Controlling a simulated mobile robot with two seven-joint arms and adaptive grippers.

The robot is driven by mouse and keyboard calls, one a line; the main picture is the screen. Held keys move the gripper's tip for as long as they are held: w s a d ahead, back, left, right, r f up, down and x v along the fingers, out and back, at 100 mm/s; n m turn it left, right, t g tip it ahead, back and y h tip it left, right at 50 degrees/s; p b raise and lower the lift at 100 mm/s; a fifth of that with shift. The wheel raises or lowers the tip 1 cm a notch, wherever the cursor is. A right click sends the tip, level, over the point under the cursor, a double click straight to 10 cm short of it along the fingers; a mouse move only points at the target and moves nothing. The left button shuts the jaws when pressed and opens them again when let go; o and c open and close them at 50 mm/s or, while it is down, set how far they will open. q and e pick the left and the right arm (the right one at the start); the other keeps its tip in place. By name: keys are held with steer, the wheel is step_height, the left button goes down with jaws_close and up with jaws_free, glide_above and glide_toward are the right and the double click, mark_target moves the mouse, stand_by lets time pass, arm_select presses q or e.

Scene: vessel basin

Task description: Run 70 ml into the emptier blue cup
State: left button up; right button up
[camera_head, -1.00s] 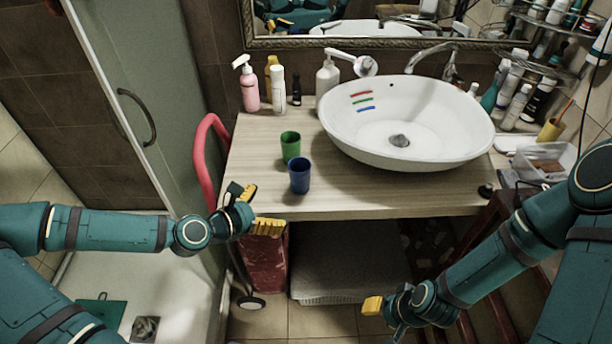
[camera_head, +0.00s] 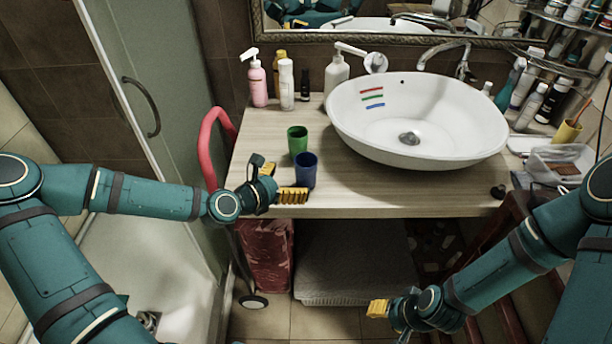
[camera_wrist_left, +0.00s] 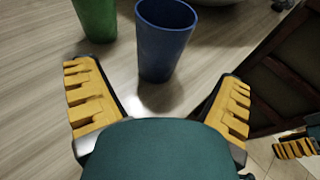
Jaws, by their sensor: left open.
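A single blue cup (camera_head: 306,171) stands upright near the front left of the wooden counter. A green cup (camera_head: 297,140) stands just behind it. The blue cup also shows in the left wrist view (camera_wrist_left: 165,45), with the green cup (camera_wrist_left: 95,18) to its left. How full they are cannot be told. My left gripper (camera_head: 277,180) is open and empty, its fingers pointing towards the blue cup from the front left, not around it. The tap (camera_head: 443,50) arches over the back of the white basin (camera_head: 352,130). My right gripper (camera_head: 378,308) hangs low in front of the counter.
Red, green and blue stripes mark the basin's inner wall. Bottles, including a pink pump bottle (camera_head: 258,82), stand at the back left. A red curved handle (camera_head: 207,140) rises at the counter's left edge. Toiletries and a clear tray (camera_head: 560,162) crowd the right.

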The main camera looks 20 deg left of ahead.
mark_target(298, 178)
arm_select(q)
steer(key=shift+f+b+x, duration=0.15)
steer(key=shift+b+x, duration=0.3)
steer(key=shift+x, duration=0.75)
steer(key=shift+f+b+x, duration=0.1)
steer(key=shift+b+x, duration=0.35)
steer(key=shift+x, duration=0.7)
steer(key=shift+w+d, duration=0.1)
steer(key=shift+w, duration=0.2)
steer(key=c, duration=1.2)
